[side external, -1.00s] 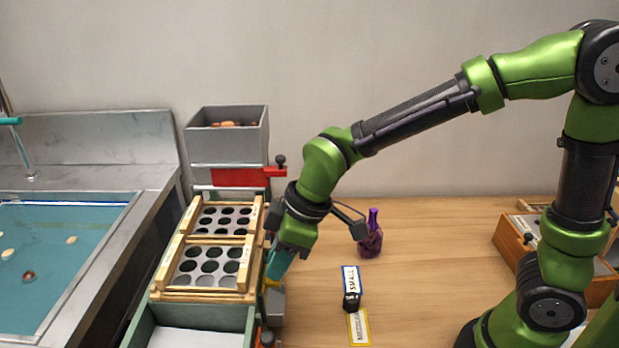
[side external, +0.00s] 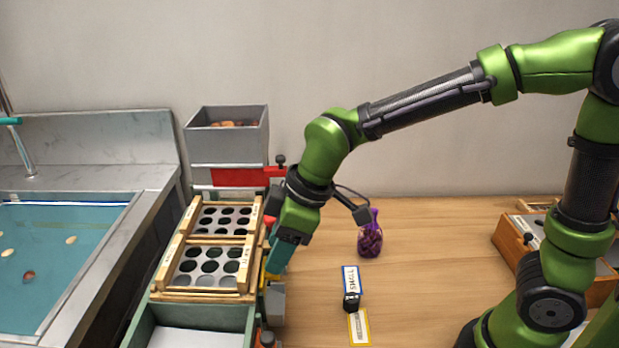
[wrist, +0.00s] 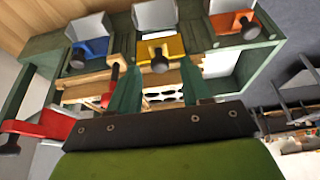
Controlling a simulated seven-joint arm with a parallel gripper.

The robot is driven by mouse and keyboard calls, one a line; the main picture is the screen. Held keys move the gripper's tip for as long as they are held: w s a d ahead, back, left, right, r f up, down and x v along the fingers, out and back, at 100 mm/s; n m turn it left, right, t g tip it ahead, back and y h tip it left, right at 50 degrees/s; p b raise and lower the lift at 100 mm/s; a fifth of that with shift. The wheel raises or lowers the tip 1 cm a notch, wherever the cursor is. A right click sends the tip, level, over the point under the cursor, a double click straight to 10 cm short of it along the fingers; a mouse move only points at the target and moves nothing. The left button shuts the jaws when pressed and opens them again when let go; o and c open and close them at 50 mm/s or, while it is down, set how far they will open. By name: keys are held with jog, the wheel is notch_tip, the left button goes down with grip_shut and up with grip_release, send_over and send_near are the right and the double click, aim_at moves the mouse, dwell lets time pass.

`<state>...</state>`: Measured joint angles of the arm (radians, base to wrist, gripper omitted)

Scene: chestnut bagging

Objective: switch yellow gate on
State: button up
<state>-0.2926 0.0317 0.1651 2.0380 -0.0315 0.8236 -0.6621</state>
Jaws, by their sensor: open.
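The yellow gate (wrist: 175,46) is on the side of the green sorting frame, with a dark round knob (wrist: 159,65) on its near end and a pale chute behind it. In the side external view only a small yellow part (side external: 271,278) shows beside my gripper; the rest is hidden. My gripper (wrist: 157,78) is open and empty, its two teal fingers pointing toward the frame. In the wrist view the yellow gate's knob appears between and just beyond the fingertips. I cannot tell whether they touch it. In the side external view my gripper (side external: 278,258) is at the frame's right side.
A blue gate (wrist: 96,46) and an orange gate (wrist: 236,22) flank the yellow one. A red gate (side external: 238,177) sits under the grey hopper (side external: 240,140). A purple bag (side external: 370,240) and a SMALL label block (side external: 351,282) stand on the table to the right.

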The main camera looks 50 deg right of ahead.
jog(key=v, duration=1.6)
jog(key=shift+r, duration=0.2)
jog(key=s+d+f+m+t+h, duration=0.1)
jog(key=s+d+f+m+t, duration=0.3)
jog(key=d+f+m, duration=0.5)
jog(key=s+d+m, duration=0.2)
jog(key=d+m, duration=0.1)
jog(key=m, duration=0.1)
jog(key=shift+s, duration=0.2)
jog(key=shift+f, duration=0.15)
